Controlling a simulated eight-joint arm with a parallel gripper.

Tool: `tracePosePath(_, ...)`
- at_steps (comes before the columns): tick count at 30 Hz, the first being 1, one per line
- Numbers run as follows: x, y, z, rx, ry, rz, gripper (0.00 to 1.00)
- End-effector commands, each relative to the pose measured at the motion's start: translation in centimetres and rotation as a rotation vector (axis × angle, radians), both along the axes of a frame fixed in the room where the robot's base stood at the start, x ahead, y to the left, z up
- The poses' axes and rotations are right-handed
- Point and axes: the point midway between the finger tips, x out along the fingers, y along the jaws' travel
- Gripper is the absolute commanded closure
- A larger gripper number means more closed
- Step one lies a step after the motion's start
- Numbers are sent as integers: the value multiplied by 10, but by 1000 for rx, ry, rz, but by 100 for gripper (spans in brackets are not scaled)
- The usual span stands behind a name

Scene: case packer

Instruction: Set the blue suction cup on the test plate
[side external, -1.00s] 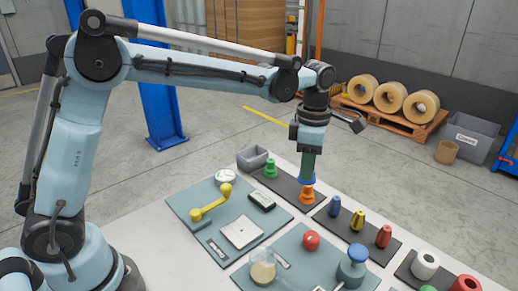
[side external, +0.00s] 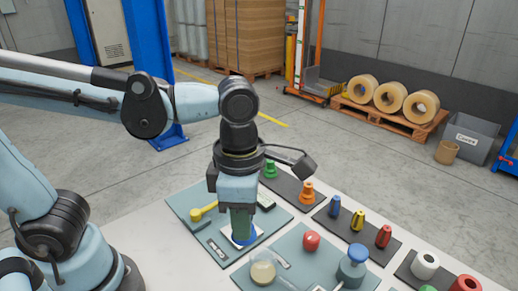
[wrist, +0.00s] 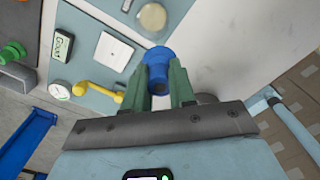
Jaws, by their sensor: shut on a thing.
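My gripper (side external: 242,236) is shut on the blue suction cup (side external: 250,240), which hangs at the fingertips with its wide rim down. In the wrist view the blue cup (wrist: 158,58) sits between the two green fingers. The test plate, a white square (wrist: 114,49), lies on a teal mat. In the side view the cup overlaps the plate (side external: 259,232), and my gripper hides much of it. In the wrist view the cup shows beside the plate; I cannot tell whether they touch.
A red knob (side external: 311,241) and blue-topped cylinder (side external: 352,265) stand on the front mat.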

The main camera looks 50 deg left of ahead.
Motion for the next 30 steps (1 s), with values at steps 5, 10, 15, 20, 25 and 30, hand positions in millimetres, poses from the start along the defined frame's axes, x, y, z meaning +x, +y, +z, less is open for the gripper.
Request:
tracePosePath(5, -8, 4, -6, 0, 0, 12, 100)
tracePosePath(10, 8, 25, -22, 0, 0, 21, 100)
tracePosePath(15, 32, 53, -43, 0, 0, 21, 100)
tracePosePath(20, 50, 76, -61, 0, 0, 17, 100)
tracePosePath(25, 61, 89, -71, 0, 0, 13, 100)
tracePosePath(30, 63, 92, -78, 0, 0, 10, 100)
